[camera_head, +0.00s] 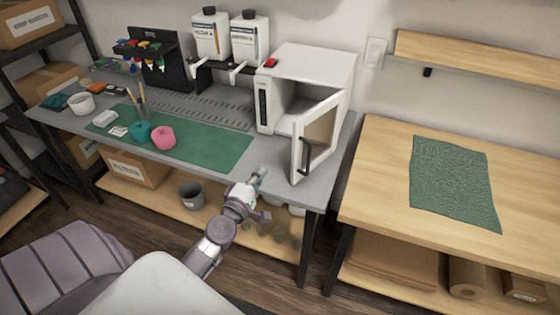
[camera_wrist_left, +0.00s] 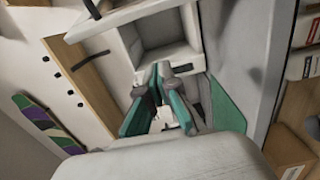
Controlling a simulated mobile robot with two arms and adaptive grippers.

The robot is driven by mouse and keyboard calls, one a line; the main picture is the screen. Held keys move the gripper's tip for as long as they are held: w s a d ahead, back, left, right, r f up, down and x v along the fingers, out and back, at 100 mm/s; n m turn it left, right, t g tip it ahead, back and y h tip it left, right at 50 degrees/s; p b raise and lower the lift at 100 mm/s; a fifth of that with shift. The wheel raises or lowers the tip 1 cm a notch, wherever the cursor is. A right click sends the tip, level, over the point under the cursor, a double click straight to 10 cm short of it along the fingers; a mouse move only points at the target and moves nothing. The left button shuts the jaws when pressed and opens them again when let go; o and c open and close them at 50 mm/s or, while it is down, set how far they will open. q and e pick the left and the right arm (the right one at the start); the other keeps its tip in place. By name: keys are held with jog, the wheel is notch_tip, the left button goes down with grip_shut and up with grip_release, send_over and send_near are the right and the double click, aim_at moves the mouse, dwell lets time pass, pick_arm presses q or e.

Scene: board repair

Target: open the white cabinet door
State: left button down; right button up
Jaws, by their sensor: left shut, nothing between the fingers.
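The white cabinet (camera_head: 304,75) stands at the right end of the grey workbench. Its door (camera_head: 318,130) is swung wide open toward the front right, and the empty interior shows. A dark vertical handle (camera_head: 306,157) is on the door's outer face. My left gripper (camera_head: 259,174) is shut and empty, over the bench's front edge, left of the door and apart from it. In the left wrist view the closed teal fingers (camera_wrist_left: 159,72) point toward the open cabinet (camera_wrist_left: 167,48), with the door (camera_wrist_left: 118,16) at upper left. My right gripper is not seen.
A green mat (camera_head: 205,150) with a pink roll (camera_head: 162,137) and a teal roll (camera_head: 140,132) lies left of the cabinet. Two white dispensers (camera_head: 250,38) stand behind. A wooden table (camera_head: 375,165) with a green cloth (camera_head: 452,180) is on the right, across a narrow gap.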

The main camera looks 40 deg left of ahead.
pick_arm(q)
jog(key=w+a, duration=0.2)
jog(key=w, duration=0.7)
jog(key=d, duration=0.4)
jog(key=shift+s+d+p, duration=0.15)
jog(key=shift+s+p, duration=0.25)
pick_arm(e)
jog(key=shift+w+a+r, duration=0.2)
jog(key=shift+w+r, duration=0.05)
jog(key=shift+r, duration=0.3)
